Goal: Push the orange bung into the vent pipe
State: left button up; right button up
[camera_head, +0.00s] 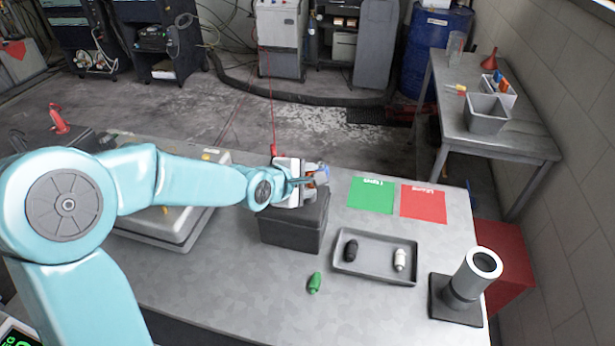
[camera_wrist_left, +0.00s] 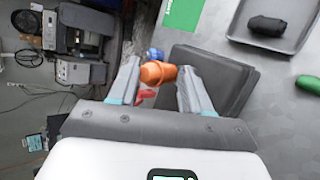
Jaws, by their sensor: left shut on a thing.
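My left gripper (camera_head: 316,178) is over the dark grey block (camera_head: 292,232) on the bench. In the left wrist view, the orange bung (camera_wrist_left: 158,73) lies crosswise between the fingertips of this gripper (camera_wrist_left: 160,77), which is shut on it. In the head view the bung is mostly hidden by the gripper. The vent pipe (camera_head: 474,277) is a grey upright tube with a pale rim and dark open mouth, on a dark square base at the bench's right front. The bung is well apart from it, to its left. My right gripper is not in view.
A grey tray (camera_head: 375,272) holds a black bung (camera_head: 351,250) and a white one (camera_head: 400,260). A green bung (camera_head: 314,283) lies on the bench in front. Green (camera_head: 371,195) and red (camera_head: 423,202) mats lie behind the tray. Bare bench lies between tray and pipe.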

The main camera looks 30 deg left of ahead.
pick_arm(q)
jog(key=shift+r+p, duration=0.6)
jog(key=shift+r, duration=0.1)
jog(key=shift+s+r, duration=0.1)
jog(key=shift+r, duration=0.3)
grip_shut()
notch_tip(320, 180, up, 2)
jog(key=shift+r+p, duration=0.2)
jog(key=shift+p, duration=0.7)
notch_tip(320, 180, up, 4)
jog(key=shift+f+p, duration=0.2)
jog(key=shift+p, duration=1)
jog(key=shift+d, duration=0.1)
